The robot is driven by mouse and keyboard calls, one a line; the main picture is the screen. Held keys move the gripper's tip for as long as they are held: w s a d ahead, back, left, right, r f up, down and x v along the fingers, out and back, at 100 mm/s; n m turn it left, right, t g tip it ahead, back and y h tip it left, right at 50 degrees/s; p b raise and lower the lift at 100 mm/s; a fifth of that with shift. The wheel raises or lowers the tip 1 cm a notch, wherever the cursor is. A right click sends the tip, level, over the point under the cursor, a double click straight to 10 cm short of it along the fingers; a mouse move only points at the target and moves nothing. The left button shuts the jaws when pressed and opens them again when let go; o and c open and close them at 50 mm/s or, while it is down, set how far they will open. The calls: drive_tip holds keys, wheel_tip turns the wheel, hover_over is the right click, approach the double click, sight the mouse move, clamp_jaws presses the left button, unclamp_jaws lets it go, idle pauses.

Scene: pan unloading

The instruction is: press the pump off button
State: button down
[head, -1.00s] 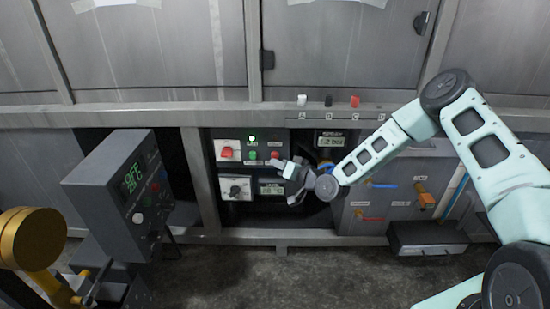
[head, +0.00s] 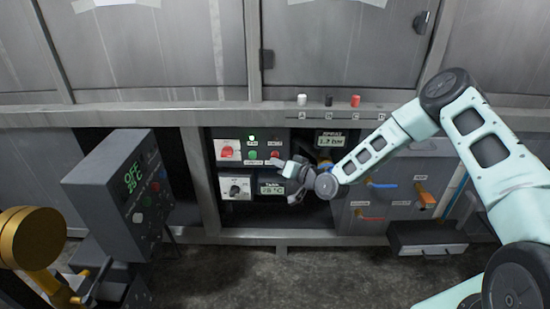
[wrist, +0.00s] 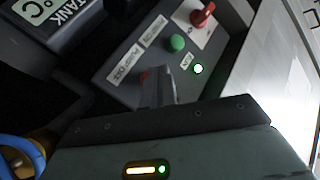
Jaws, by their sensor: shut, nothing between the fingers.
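The red pump off button (head: 275,154) sits on the dark control panel, right of the green button (head: 253,155). In the wrist view a sliver of the red button (wrist: 145,75) shows behind my fingers, by the "PUMP OFF" label (wrist: 128,63). My gripper (head: 279,162) is shut and empty, its fingertips at or very near the red button. In the wrist view the shut fingers (wrist: 158,82) cover most of the button, so I cannot tell whether they touch it.
A red rotary switch (head: 227,152) is left of the buttons, with a black knob (head: 235,188) below. The spray display (head: 331,139) reads about 1.7 bar. The tank display (head: 271,188) is under the buttons. A grey control box (head: 122,185) stands at left.

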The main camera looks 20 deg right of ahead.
drive_tip(key=shift+w+d, duration=0.1)
drive_tip(key=shift+w, duration=0.15)
drive_tip(key=shift+w+d+b, duration=0.15)
drive_tip(key=shift+w+b, duration=0.15)
drive_tip(key=shift+w, duration=0.2)
idle(0.7)
drive_tip(key=shift+s, duration=0.15)
drive_tip(key=shift+s+a+p, duration=0.3)
drive_tip(key=shift+s+p, duration=0.1)
drive_tip(key=shift+s, duration=0.35)
drive_tip(key=shift+s, duration=0.1)
drive_tip(key=shift+s+a+p, duration=0.25)
drive_tip(key=shift+s, duration=0.5)
drive_tip(key=shift+s+a+p, duration=0.25)
drive_tip(key=shift+s+p, duration=0.05)
drive_tip(key=shift+s, duration=0.5)
drive_tip(key=shift+s+a+p, duration=0.25)
drive_tip(key=shift+s, duration=0.5)
